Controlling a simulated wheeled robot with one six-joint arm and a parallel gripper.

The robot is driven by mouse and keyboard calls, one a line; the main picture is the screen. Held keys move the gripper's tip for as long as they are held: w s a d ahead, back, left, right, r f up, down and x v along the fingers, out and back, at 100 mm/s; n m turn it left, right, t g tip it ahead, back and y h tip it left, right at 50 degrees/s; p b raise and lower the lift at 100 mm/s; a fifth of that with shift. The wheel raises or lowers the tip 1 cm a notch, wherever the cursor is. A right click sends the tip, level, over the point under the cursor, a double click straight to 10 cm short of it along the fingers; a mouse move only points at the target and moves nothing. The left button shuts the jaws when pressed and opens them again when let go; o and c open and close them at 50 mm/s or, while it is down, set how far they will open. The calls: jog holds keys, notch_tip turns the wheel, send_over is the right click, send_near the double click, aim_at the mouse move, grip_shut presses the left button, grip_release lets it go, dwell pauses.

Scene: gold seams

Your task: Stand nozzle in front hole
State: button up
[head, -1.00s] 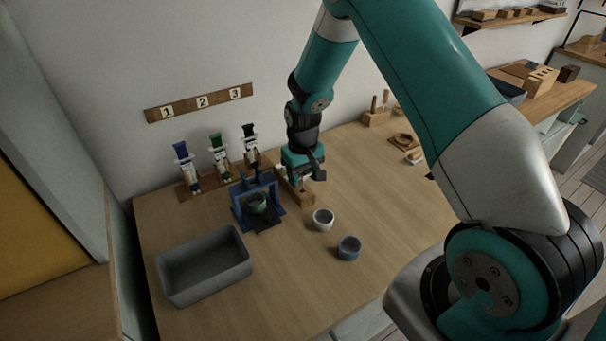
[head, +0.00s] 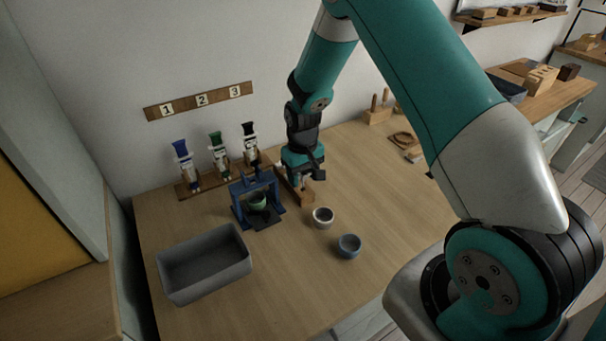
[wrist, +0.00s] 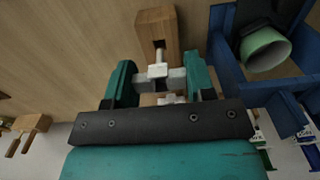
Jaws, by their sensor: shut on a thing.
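My gripper (wrist: 160,78) is shut on a small white nozzle (wrist: 158,69), with a teal finger on either side of it. The nozzle's narrow tip points toward the wooden block (wrist: 157,20). A dark hole (wrist: 158,44) shows in the block just beyond the tip. I cannot tell whether the tip has entered it. Another pale piece (wrist: 168,99) shows behind the fingers, partly covered by my gripper. In the head view my gripper (head: 302,174) is low over the wooden block (head: 304,194), and the nozzle is mostly hidden there.
A blue stand (head: 238,207) with a green cup (head: 257,201) is close on the left. A grey bin (head: 205,284) is at front left.

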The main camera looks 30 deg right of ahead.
aim_at(303, 187)
jog(key=shift+f+b, duration=1.3)
jog(key=shift+f, duration=0.8)
dwell(1.6)
jog(key=o, duration=0.8)
jog(key=shift+r+p, duration=1.9)
jog(key=shift+r, duration=0.7)
notch_tip(303, 187, up, 17)
jog(key=shift+r+b, duration=0.15)
jog(key=shift+b, duration=1)
